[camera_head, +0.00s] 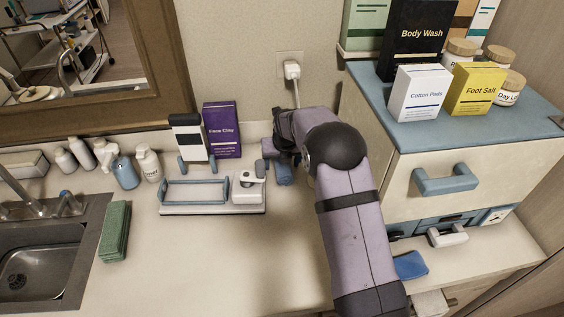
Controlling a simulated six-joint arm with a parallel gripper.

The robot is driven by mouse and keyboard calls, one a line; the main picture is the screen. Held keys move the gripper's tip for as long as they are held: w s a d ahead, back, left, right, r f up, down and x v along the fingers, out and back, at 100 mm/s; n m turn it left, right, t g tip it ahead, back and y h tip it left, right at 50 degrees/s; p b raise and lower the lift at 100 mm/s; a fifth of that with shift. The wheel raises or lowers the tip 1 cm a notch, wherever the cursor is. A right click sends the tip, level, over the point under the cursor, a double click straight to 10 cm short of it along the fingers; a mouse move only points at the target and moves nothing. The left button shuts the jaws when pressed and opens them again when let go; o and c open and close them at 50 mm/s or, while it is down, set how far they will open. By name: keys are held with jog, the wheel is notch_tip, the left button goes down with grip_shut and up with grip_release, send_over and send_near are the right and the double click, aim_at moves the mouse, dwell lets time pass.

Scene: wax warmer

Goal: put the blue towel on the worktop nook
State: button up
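A rolled blue towel-like item (284,175) lies on the worktop (230,255) at the back, just right of the white tray. A second small blue-grey shape (268,148) shows just behind it; I cannot tell if it is a towel or part of my gripper. My gripper (283,157) reaches down at these, beside the wall, and my arm hides most of it. I cannot tell whether its fingers are apart or holding anything. A flat folded blue cloth (410,265) lies at the right, in the recessed space (480,255) under the drawer cabinet.
A white tray (212,209) with a blue rail and a small white pot stands left of my gripper. A purple Face Clay box (222,130) is behind it. The blue-topped cabinet (470,125) stands right of my arm. The front worktop is clear.

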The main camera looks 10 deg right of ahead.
jog(key=shift+r, duration=0.1)
jog(key=v, duration=1.2)
jog(key=shift+r, duration=0.1)
jog(key=s+d+f+m+g, duration=0.1)
jog(key=s+f+m, duration=0.1)
jog(key=s+m, duration=0.9)
jog(key=s+d+f+m+g, duration=0.2)
jog(key=s+m, duration=0.9)
jog(key=m, duration=0.2)
jog(key=s+d+f+m+g, duration=0.1)
jog(key=s+f+m, duration=0.1)
jog(key=s+m, duration=1)
jog(key=shift+d+f+g, duration=0.25)
jog(key=shift+g, duration=0.05)
jog(key=shift+w, duration=0.1)
